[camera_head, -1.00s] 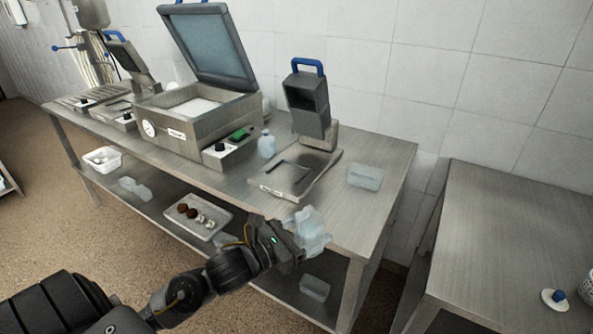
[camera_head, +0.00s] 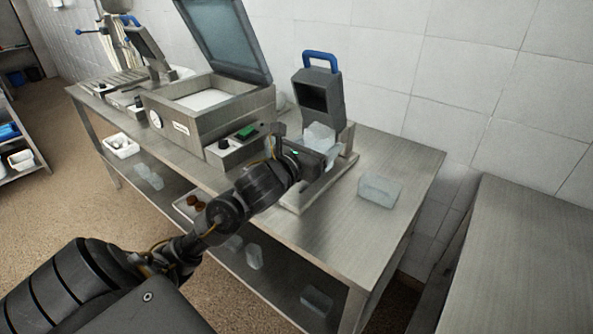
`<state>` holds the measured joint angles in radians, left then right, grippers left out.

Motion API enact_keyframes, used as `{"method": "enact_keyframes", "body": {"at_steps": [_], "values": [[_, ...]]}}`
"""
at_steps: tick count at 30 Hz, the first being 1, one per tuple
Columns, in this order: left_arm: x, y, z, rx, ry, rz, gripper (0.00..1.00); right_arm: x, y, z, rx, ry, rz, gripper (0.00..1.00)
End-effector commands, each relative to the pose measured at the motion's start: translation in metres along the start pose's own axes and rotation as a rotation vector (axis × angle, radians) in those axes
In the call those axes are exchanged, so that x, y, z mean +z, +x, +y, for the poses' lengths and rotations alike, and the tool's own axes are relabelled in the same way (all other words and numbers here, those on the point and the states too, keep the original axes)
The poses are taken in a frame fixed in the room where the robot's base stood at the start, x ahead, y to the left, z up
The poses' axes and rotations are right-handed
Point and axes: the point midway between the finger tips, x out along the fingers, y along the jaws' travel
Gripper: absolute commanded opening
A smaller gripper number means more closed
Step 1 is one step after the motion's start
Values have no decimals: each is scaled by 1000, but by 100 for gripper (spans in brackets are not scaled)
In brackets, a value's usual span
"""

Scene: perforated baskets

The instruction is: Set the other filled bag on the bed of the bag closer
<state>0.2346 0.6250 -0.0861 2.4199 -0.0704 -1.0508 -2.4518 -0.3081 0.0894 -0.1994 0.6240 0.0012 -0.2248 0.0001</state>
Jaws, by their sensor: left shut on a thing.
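The bag closer (camera_head: 319,88), a metal unit with a raised head and blue handle, stands on the table. Its low bed (camera_head: 322,188) is partly hidden by my left gripper. A pale translucent filled bag (camera_head: 319,135) is in my left gripper (camera_head: 312,150), which is shut on it over the bed, under the raised head. I cannot tell whether the bag touches the bed. My right gripper is not in view.
The front right of the table is clear. A white basket (camera_head: 121,146) sits on the lower shelf.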

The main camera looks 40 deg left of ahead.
Motion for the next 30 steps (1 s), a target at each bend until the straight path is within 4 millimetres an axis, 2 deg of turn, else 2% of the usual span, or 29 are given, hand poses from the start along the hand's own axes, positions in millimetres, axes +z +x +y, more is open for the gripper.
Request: {"method": "enact_keyframes", "body": {"at_steps": [11,12,15,21,27,30], "values": [[-35,37,80,7,3,5,41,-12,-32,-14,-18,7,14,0],[-47,40,84,5,-1,6,41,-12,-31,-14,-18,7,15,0],[-65,46,97,4,-1,4,41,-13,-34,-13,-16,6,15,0],[-85,54,113,3,0,-1,41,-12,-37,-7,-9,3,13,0],[-90,56,115,1,1,-2,41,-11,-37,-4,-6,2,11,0],[-98,58,121,3,-1,2,41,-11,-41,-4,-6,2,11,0]]}}
